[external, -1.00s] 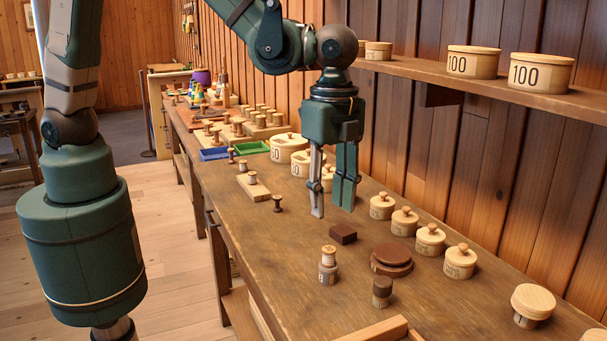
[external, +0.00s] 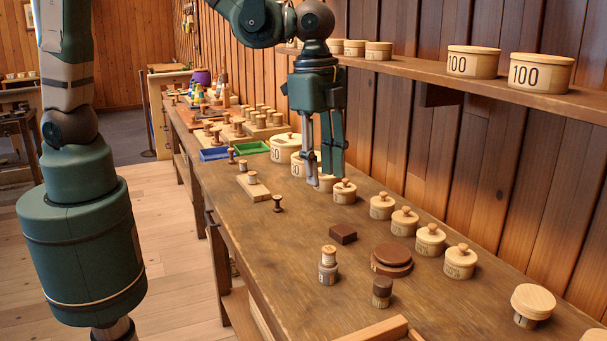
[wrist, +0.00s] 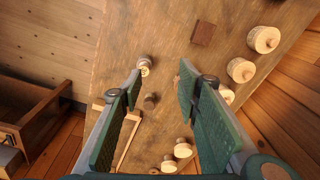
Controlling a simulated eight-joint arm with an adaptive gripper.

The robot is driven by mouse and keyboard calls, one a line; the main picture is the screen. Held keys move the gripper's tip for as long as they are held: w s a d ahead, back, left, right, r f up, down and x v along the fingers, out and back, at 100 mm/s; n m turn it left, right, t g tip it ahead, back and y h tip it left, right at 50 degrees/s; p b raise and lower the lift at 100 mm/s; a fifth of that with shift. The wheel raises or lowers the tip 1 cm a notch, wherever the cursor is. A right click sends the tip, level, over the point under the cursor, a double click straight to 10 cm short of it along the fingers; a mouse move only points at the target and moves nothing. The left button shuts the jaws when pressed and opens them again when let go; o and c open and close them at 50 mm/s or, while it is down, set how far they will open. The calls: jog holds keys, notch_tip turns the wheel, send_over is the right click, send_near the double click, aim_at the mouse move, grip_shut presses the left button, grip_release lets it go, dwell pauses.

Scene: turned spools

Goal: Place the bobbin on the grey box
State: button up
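My gripper (external: 325,181) is open and empty, fingers pointing down above the bench, beyond the dark block. In the wrist view its two fingers (wrist: 163,88) stand wide apart. A pale wooden bobbin-like spool (external: 328,255) stands upright on a small greyish labelled cylinder (external: 328,273), nearer the camera than my gripper. It also shows in the wrist view (wrist: 144,63). Another small spool (external: 252,178) stands on a wooden board, and a dark spool (external: 277,203) stands beside that board. I cannot make out a clearly grey box.
A dark block (external: 343,234), a brown disc (external: 391,260) and a dark-topped cylinder (external: 382,291) stand on the bench (external: 290,300). Lidded canisters (external: 404,222) line the wall side. Blue (external: 214,154) and green (external: 255,148) trays lie farther back. A shelf (external: 480,85) runs above.

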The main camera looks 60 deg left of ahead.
jog(key=s+a+r+n+t, duration=0.2)
jog(key=s+a+r+n, duration=0.1)
jog(key=a, duration=0.9)
jog(key=s+a+r+n+t, duration=0.2)
jog(key=s+a+r+n, duration=0.2)
jog(key=a, duration=0.8)
jog(key=s+a+r+n+t, duration=0.2)
jog(key=s+a+r+n, duration=0.2)
jog(key=a, duration=0.7)
jog(key=r+n, duration=0.1)
jog(key=n, duration=0.1)
jog(key=shift+s+a+r+n+t, duration=0.25)
jog(key=shift+a+r+n+t, duration=0.05)
jog(key=shift+a+n, duration=0.1)
